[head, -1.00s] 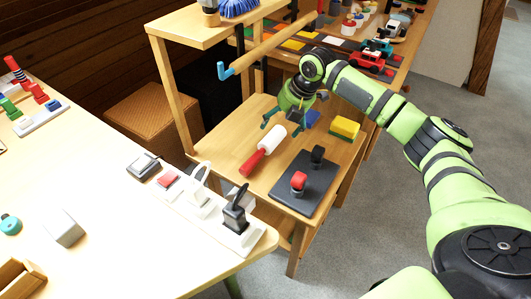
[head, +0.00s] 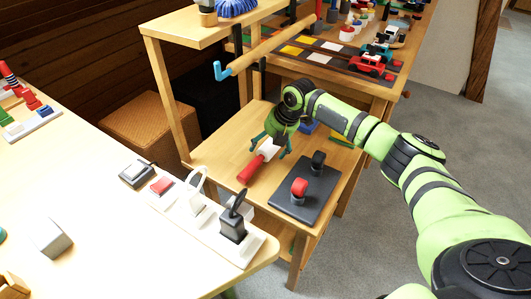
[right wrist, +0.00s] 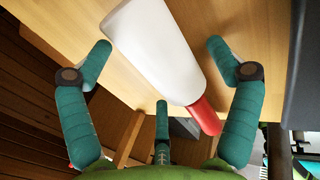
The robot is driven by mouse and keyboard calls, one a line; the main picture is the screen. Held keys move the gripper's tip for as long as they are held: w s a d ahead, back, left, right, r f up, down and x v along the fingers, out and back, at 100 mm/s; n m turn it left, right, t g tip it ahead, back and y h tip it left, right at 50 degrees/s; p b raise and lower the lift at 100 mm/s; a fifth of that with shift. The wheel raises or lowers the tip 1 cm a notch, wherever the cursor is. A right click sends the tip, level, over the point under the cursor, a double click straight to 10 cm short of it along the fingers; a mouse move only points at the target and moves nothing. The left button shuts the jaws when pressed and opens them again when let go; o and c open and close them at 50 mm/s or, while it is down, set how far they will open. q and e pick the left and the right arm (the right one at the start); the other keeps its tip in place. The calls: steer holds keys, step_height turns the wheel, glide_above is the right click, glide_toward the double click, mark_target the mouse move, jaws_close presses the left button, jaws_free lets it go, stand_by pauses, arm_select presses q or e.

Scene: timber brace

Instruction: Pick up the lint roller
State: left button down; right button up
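The lint roller, with a white roll and a red handle (head: 250,168), lies on the wooden shelf of the stand. In the right wrist view its white roll (right wrist: 157,48) lies between the teal fingers and the red handle points to the lower right. My right gripper (head: 269,148) is above the white roll and hides part of it in the head view. Its fingers (right wrist: 160,70) are spread on both sides of the roll, with gaps showing. My left gripper is not in view.
A dark board (head: 303,186) with red and black knobs lies right of the roller. A wooden bar (head: 270,45) with a blue end runs above the shelf.

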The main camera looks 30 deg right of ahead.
steer(key=c, duration=1.1)
steer(key=shift+c, duration=0.2)
steer(key=shift+r, duration=0.15)
